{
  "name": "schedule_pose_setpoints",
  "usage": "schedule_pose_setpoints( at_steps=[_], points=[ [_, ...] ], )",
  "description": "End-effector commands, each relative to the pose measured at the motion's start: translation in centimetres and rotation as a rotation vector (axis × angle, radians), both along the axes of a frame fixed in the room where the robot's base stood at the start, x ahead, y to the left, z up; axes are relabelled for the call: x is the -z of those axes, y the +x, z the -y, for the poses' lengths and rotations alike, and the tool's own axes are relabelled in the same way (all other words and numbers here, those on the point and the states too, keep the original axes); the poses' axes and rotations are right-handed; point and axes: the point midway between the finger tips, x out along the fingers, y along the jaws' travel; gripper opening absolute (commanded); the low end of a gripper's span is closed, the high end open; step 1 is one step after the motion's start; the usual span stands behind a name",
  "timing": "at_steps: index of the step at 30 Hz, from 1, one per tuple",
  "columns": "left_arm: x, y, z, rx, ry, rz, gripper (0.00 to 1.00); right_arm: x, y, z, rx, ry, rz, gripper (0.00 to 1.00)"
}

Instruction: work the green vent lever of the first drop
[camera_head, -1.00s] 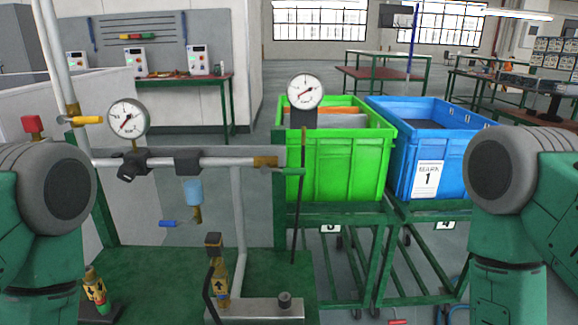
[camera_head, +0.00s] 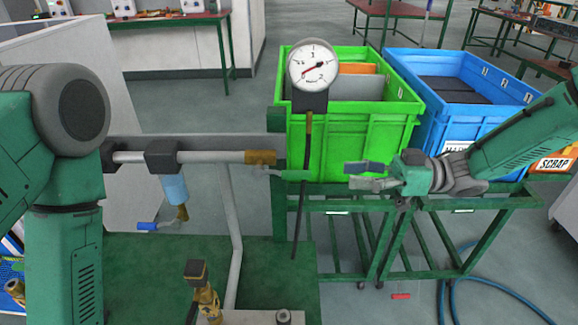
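The green vent lever (camera_head: 287,174) sits at the right end of the grey pipe, just by the brass fitting (camera_head: 260,157), in front of the green crate. It lies roughly level and points right. My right gripper (camera_head: 358,176) comes in from the right with its fingers pointing left. Its two fingers are apart with nothing between them, and a clear gap separates them from the lever. My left arm stands at the left and covers part of the pipe; its gripper is not visible.
A pressure gauge (camera_head: 312,72) with a black hose (camera_head: 301,200) stands above the lever. A filter bowl (camera_head: 174,190) with a blue lever (camera_head: 148,226) hangs left. The green crate (camera_head: 350,150) and blue crate (camera_head: 428,130) stand behind on green carts.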

Motion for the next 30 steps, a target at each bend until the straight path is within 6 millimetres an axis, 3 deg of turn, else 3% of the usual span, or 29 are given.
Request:
schedule_pose_setpoints(
  at_steps=[15,21,30],
  points=[
    [0.5,0.0,0.0,0.000,0.000,0.000,0.51,0.2,0.0,-10.3,0.000,0.001,-0.002,0.36],
    [0.6,0.0,0.0,0.000,0.000,0.000,0.51,0.2,0.0,-12.3,0.001,0.000,-0.002,0.36],
    [0.6,0.0,0.0,0.000,0.000,0.000,0.51,0.1,0.0,-12.6,0.002,0.000,-0.002,0.36]
  ],
)
